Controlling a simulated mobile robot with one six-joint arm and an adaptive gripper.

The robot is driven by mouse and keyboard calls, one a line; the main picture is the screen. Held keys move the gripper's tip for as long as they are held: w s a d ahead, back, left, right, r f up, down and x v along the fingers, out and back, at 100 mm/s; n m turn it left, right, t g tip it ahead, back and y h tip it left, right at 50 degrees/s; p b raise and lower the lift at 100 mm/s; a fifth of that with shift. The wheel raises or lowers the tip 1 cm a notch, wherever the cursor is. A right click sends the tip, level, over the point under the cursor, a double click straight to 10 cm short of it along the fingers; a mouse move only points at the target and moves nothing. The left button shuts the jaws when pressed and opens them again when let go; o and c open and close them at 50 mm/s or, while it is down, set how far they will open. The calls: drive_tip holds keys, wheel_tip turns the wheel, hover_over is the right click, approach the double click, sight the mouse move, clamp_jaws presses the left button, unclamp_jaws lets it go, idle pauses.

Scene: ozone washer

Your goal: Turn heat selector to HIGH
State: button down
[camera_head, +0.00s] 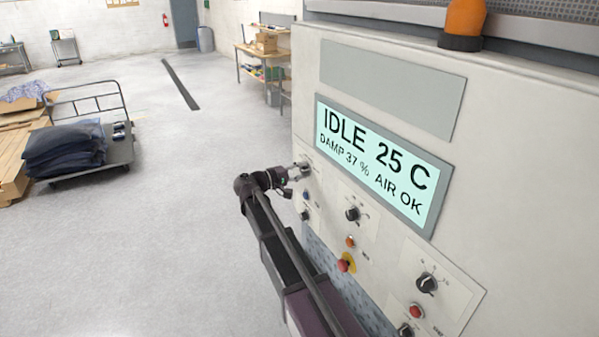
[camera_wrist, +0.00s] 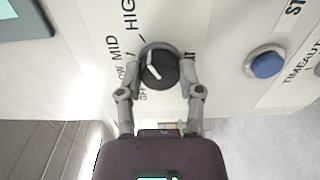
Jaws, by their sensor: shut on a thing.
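The heat selector is a round black knob (camera_wrist: 160,68) on the cream panel, in the wrist view. Labels OFF, LOW, MID and HIGH run round its left side, with HIGH (camera_wrist: 130,15) at the top. Its white pointer mark lies on the left part of the knob, on the LOW and MID side; I cannot tell its exact setting. My gripper (camera_wrist: 160,76) has one finger on each side of the knob and is shut on it. In the head view my gripper (camera_head: 300,170) meets the panel's left edge and hides the knob.
A blue button (camera_wrist: 265,63) sits right of the knob in the wrist view. In the head view the display (camera_head: 380,165) reads IDLE 25 C. Another knob (camera_head: 352,213) and a red button (camera_head: 345,265) are below it. Open floor lies to the left.

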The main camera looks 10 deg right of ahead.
drive_tip(key=shift+s+d, duration=0.1)
drive_tip(key=shift+c, duration=1.3)
unclamp_jaws()
drive_tip(key=shift+d, duration=0.1)
drive_tip(key=shift+a, duration=0.2)
drive_tip(key=shift+s+a, duration=0.15)
drive_tip(key=shift+a, duration=0.45)
drive_tip(key=v, duration=1)
drive_tip(key=shift+a, duration=0.3)
drive_tip(key=shift+s, duration=0.1)
